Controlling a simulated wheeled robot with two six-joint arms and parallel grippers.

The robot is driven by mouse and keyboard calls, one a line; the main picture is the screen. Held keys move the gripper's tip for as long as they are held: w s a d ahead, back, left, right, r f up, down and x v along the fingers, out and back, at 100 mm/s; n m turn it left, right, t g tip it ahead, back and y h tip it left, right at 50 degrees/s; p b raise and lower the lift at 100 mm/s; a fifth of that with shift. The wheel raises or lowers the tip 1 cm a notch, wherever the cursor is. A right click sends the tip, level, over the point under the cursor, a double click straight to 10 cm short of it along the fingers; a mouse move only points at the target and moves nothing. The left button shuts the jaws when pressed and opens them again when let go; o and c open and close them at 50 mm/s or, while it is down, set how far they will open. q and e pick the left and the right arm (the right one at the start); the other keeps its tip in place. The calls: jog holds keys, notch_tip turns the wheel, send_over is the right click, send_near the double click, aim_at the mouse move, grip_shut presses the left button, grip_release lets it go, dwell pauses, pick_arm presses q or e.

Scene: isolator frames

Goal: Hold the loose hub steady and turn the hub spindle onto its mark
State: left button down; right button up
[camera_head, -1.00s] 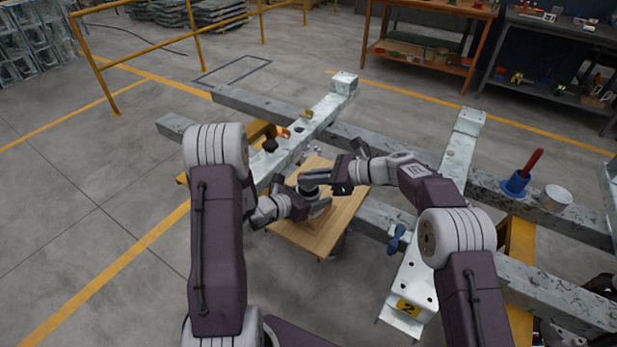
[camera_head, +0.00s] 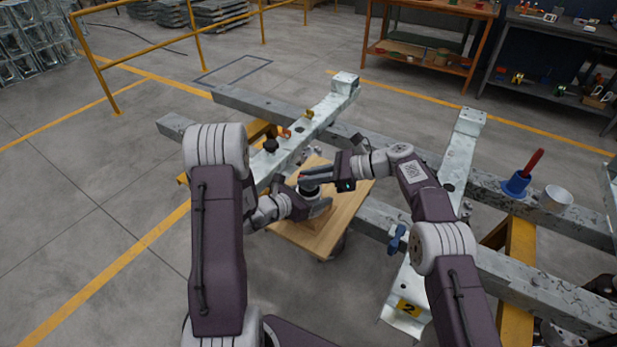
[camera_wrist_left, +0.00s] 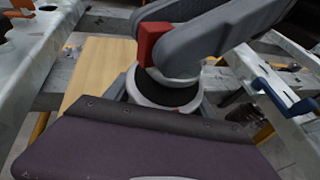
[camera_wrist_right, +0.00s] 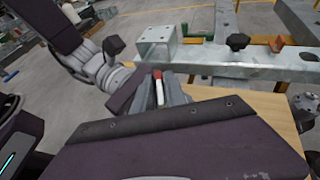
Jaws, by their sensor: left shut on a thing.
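The loose hub (camera_head: 312,209) is a pale round part with a dark top, on a wooden board (camera_head: 347,205). In the left wrist view the hub (camera_wrist_left: 150,92) shows a pale rim around a black ring. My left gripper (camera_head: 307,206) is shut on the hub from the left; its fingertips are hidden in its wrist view. My right gripper (camera_head: 316,177) is over the hub from the right. In the right wrist view a white, red-tipped bar (camera_wrist_right: 158,88), seemingly the spindle's pointer, lies between its fingers (camera_wrist_right: 160,98). Whether they grip it is unclear. The mark is hidden.
A galvanised beam (camera_head: 312,122) with a black knob (camera_head: 270,145) runs behind the board. Another beam (camera_head: 408,283) with a blue clamp (camera_head: 397,238) stands to the right. A blue holder with a red handle (camera_head: 517,184) and a white cup (camera_head: 556,198) are farther right.

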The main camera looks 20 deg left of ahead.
jog(key=shift+o, duration=0.5)
jog(key=v, duration=1.2)
jog(key=shift+c, duration=0.3)
